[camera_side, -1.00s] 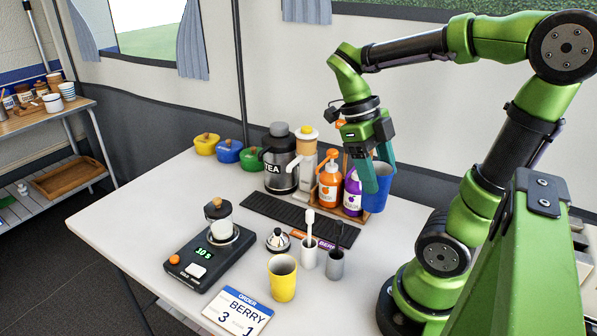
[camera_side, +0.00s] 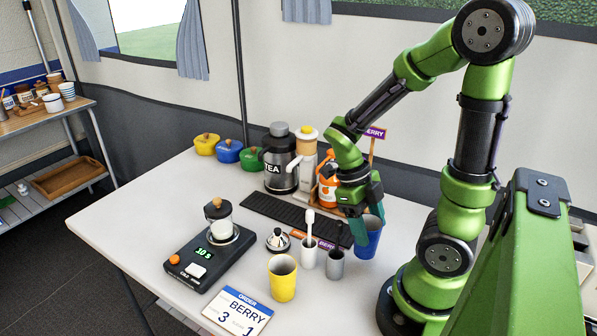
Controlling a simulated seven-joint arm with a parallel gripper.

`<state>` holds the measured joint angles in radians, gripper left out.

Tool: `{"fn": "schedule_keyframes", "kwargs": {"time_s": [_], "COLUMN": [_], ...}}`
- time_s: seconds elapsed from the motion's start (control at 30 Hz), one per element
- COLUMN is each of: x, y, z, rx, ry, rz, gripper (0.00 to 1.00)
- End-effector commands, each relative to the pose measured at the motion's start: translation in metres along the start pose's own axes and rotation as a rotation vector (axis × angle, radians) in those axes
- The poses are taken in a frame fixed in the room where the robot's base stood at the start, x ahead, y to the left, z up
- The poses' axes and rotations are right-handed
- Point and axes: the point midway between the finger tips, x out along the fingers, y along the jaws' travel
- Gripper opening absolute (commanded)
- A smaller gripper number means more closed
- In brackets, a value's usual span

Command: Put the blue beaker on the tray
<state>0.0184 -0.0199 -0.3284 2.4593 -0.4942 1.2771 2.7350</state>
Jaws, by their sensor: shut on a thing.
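The blue beaker (camera_side: 370,244) is upright at the right side of the table, right of the grey cup. My gripper (camera_side: 369,229) is shut on the beaker's upper part, with its fingers pointing down. I cannot tell whether the beaker's base touches the table. A long black ribbed tray (camera_side: 274,207) lies flat on the table, left of my gripper. Its right end is partly hidden behind the small cups. No beaker stands on its visible part.
A yellow cup (camera_side: 282,278), a white holder with a brush (camera_side: 309,252) and a grey cup (camera_side: 335,265) stand in front. A scale (camera_side: 209,257) with a jar is at left. The tea pot (camera_side: 280,172) and orange bottle (camera_side: 328,191) stand behind the tray.

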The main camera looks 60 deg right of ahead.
Motion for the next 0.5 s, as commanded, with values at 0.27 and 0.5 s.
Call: {"fn": "schedule_keyframes", "kwargs": {"time_s": [0.27,0.5], "x": [0.031,0.033], "y": [0.002,0.002], "z": [0.011,0.013], "rx": [0.002,0.001], "ry": [0.004,0.0], "rz": [0.0,0.0], "gripper": [0.29,0.3]}}
